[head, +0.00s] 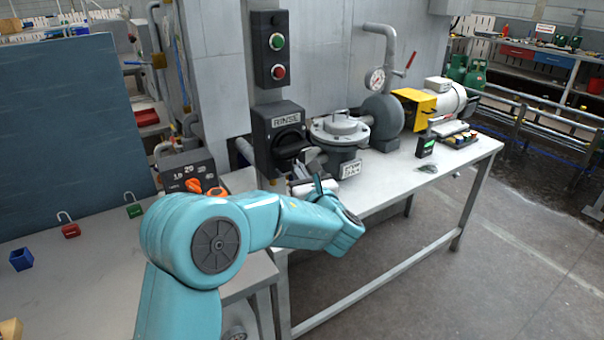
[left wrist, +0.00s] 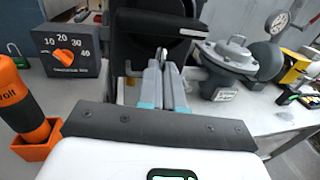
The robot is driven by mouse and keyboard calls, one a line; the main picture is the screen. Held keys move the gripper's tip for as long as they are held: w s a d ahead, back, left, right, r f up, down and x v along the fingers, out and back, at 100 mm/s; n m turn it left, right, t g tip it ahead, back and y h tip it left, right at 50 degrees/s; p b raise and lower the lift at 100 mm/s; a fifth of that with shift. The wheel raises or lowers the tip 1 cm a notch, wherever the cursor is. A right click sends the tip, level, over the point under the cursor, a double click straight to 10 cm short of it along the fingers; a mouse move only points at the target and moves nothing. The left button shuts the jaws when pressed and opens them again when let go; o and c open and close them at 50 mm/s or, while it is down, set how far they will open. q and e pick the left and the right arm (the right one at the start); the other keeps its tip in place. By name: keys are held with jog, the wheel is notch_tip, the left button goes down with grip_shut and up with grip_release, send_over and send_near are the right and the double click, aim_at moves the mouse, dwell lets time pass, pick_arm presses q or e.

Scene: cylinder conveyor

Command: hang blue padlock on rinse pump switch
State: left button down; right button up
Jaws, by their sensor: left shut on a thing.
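The RINSE switch (head: 283,128) is a dark box with a black rotary handle, on the grey post below a green and red button box. In the left wrist view its dark body (left wrist: 135,50) fills the top middle. My left gripper (head: 301,178) is just below and in front of the switch handle. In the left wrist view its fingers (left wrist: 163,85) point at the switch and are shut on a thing. A small metal loop, like a padlock shackle (left wrist: 161,55), shows at the fingertips; the lock body and its colour are hidden. Whether it touches the switch is unclear. My right gripper is out of view.
A dial box (head: 187,169) stands left of the switch. The pump filter (head: 340,135) is close on the right.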

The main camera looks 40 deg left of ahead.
pick_arm(q)
jog(key=shift+a+r, duration=0.1)
jog(key=shift+r, duration=0.15)
jog(key=shift+f, duration=0.1)
jog(key=w+b+v, duration=0.1)
jog(key=v, duration=0.6)
jog(key=shift+d+f+b, duration=0.2)
jog(key=shift+d+b, duration=0.1)
jog(key=shift+d, duration=0.1)
dwell(1.2)
jog(key=shift+w+f, duration=0.1)
